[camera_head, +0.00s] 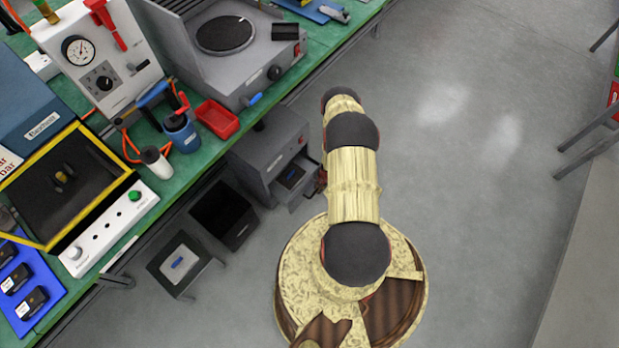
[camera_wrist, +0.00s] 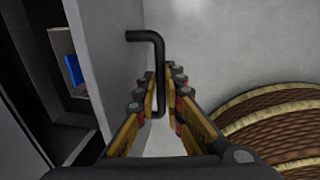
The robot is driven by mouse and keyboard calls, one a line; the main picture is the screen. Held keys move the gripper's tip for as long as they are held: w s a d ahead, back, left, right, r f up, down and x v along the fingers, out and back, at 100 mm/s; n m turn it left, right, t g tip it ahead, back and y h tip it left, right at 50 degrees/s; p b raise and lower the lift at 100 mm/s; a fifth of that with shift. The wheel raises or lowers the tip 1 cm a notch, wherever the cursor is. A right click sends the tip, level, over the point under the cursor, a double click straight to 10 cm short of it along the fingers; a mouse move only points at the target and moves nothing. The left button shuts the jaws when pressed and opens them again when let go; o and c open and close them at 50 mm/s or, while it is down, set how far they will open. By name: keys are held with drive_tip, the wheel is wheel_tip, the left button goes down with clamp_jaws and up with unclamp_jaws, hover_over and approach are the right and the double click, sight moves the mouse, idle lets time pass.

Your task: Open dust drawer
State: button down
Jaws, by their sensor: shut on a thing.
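The dust drawer (camera_head: 300,192) sticks out of a grey cabinet (camera_head: 268,148) below the bench edge; it stands partly open, with a dark item inside. In the wrist view its grey front panel (camera_wrist: 112,50) fills the left, with the drawer's inside and something blue behind it. A black bent handle (camera_wrist: 142,36) stands out from the panel. My gripper (camera_wrist: 164,84) is shut on this handle, one finger on each side of its bar. In the head view my arm hides most of the gripper.
The green workbench (camera_head: 200,165) carries a gauge unit, a hotplate device and a red tray (camera_head: 217,119). A black open bin (camera_head: 224,215) and a small grey stand (camera_head: 178,264) are on the floor left of the drawer. Floor (camera_head: 460,180) to the right is clear.

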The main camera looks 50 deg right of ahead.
drive_tip(key=s+p, duration=0.1)
drive_tip(key=s, duration=0.5)
drive_tip(key=shift+d, duration=0.2)
drive_tip(key=shift+s, duration=0.1)
drive_tip(key=c, duration=2)
unclamp_jaws()
drive_tip(key=shift+o, duration=0.6)
drive_tip(key=shift+r, duration=0.1)
wheel_tip(320, 180, up, 12)
drive_tip(key=s, duration=0.2)
drive_tip(key=shift+d+f, duration=0.15)
drive_tip(key=shift+f, duration=0.1)
